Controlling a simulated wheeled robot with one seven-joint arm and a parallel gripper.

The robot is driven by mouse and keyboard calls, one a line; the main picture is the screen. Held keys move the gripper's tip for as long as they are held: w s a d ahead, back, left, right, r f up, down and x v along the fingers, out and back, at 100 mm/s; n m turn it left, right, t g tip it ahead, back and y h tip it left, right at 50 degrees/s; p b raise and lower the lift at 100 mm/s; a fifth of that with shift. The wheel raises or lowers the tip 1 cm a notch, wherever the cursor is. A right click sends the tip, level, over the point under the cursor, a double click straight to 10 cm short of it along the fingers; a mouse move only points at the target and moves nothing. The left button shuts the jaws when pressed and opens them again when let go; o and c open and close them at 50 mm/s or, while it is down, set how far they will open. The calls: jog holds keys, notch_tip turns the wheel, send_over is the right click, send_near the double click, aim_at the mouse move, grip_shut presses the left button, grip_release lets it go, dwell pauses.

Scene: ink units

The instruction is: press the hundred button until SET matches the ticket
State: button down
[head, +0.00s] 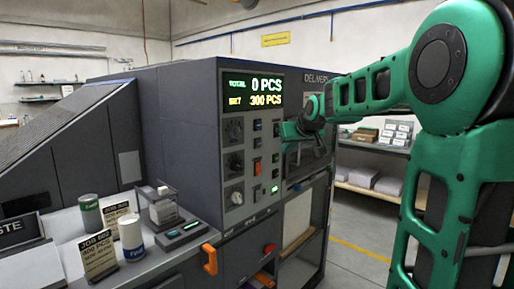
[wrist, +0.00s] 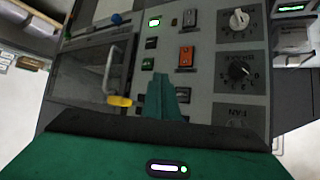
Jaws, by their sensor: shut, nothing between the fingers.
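The lit display (head: 252,92) on the grey machine reads TOTAL 0 PCS and SET 300 PCS. A ticket (head: 100,257) on the bench at lower left seems to read 400 PCS; its smaller lines are blurred. A second ticket (head: 117,212) stands behind it, mostly unreadable. Small push buttons sit on the control panel (head: 236,185); I cannot read which is the hundred button. My green gripper (head: 294,131) is at the panel's right side, in front of it. In the wrist view its shut, empty fingers (wrist: 163,88) point at the button area; I cannot tell whether they touch.
The panel also has orange rocker switches (wrist: 186,57) and round knobs (wrist: 238,71). A yellow-tipped handle (wrist: 120,101) is left of my fingers in the wrist view. Cans (head: 131,238) and a clear box (head: 160,207) stand on the bench. An orange handle (head: 210,259) sticks out below.

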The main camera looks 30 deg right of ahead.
send_near(261, 147)
jog(key=shift+s+d+f+x, duration=0.1)
jog(key=shift+x, duration=0.65)
jog(key=shift+s+d+f+x, duration=0.1)
jog(key=shift+x, duration=0.65)
jog(key=shift+s+d+f+x, duration=0.1)
jog(key=shift+x, duration=0.65)
jog(key=shift+w+a, duration=0.1)
jog(key=shift+w, duration=0.1)
jog(key=shift+w, duration=0.2)
dwell(0.3)
jog(key=shift+w+a+r, duration=0.1)
jog(key=shift+w+a, duration=0.1)
jog(key=shift+w, duration=0.25)
dwell(0.8)
dwell(0.4)
jog(key=shift+s+d, duration=0.3)
jog(key=shift+s, duration=0.55)
jog(key=s, duration=0.1)
jog(key=s+d, duration=0.1)
jog(key=s, duration=0.2)
jog(key=shift+s+d, duration=0.35)
